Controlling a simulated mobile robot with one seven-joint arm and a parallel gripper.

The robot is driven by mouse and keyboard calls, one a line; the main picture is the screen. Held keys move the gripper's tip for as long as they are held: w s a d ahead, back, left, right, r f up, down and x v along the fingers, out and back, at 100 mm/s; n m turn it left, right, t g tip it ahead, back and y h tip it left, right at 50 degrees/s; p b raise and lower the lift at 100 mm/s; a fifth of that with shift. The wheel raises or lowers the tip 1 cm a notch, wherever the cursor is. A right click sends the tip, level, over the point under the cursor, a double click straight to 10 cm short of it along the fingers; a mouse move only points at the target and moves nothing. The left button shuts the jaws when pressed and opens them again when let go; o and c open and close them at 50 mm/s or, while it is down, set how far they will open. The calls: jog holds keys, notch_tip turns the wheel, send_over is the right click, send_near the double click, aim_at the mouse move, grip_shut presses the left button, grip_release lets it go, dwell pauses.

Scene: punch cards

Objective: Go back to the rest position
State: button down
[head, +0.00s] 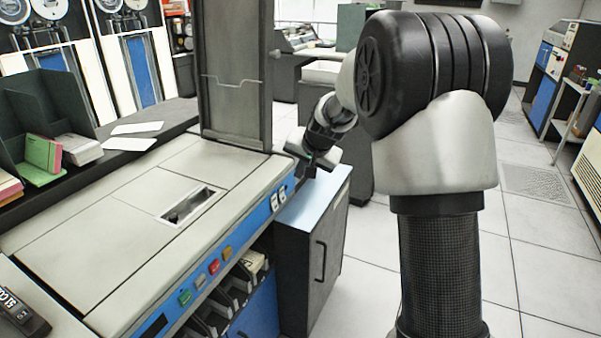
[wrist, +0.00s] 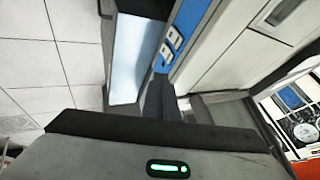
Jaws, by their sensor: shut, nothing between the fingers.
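My gripper (head: 304,168) is at the right end of the card machine (head: 90,215) in the head view, beside its blue front strip and above the light blue top of a dark cabinet (head: 315,195). In the wrist view my gripper (wrist: 158,88) has its dark fingers together with nothing held. Two white rocker switches (head: 278,198) on the blue strip are close to the fingers; they also show in the wrist view (wrist: 171,43). I cannot tell whether the fingers touch the strip. My arm reaches in from the right.
Green, pink and white card stacks (head: 82,150) stand in a dark rack at left. Two loose white cards (head: 130,143) lie on a dark shelf. A tall grey panel (head: 235,75) rises behind the machine. Coloured buttons (head: 213,267) line its front.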

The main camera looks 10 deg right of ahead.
jog(key=s+a+r+n, duration=0.1)
jog(key=s+r, duration=0.4)
jog(key=s, duration=0.3)
jog(key=s+r+n, duration=0.2)
jog(key=s+r, duration=0.3)
jog(key=s, duration=0.4)
jog(key=s+d+n+g+h, duration=0.1)
jog(key=s+d+n, duration=0.1)
jog(key=s, duration=2)
notch_tip(320, 180, up, 18)
jog(key=p, duration=1.9)
jog(key=shift+s+r+n, duration=0.2)
jog(key=shift+s+n, duration=0.1)
jog(key=shift+s, duration=0.05)
